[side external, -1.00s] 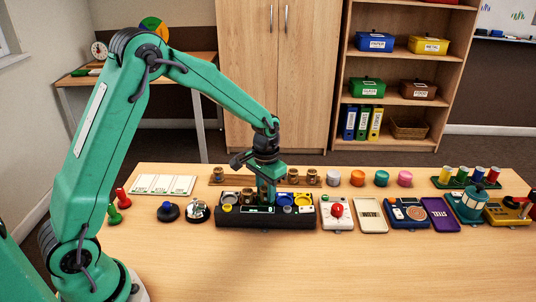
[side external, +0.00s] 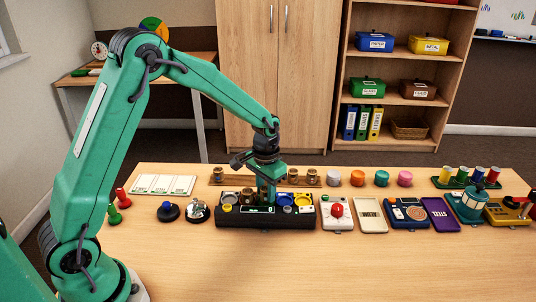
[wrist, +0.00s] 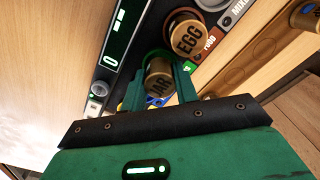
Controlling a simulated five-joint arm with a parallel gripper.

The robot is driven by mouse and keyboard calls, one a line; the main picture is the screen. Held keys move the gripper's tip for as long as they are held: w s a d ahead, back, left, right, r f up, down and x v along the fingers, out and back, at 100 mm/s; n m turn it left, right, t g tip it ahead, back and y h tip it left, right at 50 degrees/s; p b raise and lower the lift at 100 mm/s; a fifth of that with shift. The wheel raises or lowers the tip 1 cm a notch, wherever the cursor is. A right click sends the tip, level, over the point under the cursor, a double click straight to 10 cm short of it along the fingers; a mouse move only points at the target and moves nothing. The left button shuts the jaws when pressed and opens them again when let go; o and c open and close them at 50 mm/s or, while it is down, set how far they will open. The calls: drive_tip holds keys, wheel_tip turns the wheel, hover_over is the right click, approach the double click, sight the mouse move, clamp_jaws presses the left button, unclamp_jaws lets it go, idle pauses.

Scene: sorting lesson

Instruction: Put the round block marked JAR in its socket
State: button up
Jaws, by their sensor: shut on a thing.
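The round brass-brown block marked JAR (wrist: 160,82) is between the two green fingers of my gripper (wrist: 164,92) in the wrist view; they are shut on it. Part of its lettering is cut off by my gripper body. In the side view my gripper (side external: 268,198) points down over the black sorting box (side external: 262,221). The fingers hide the block there, and I cannot tell whether it is seated in a socket. A round block marked EGG (wrist: 187,38) stands close beside it, beyond my fingers in the wrist view.
A wooden rack (side external: 264,184) with brown round blocks stands just behind the box. A bell (side external: 197,212) is to its left, and a white panel with a red button (side external: 337,211) to its right. The front of the table (side external: 280,265) is clear.

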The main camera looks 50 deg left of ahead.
drive_tip(key=shift+f, duration=0.5)
idle(0.3)
drive_tip(key=o, duration=0.7)
drive_tip(key=shift+r, duration=0.1)
drive_tip(key=shift+r, duration=5.4)
drive_tip(key=shift+r, duration=0.15)
wheel_tip(320, 180, up, 6)
hover_over(266, 188)
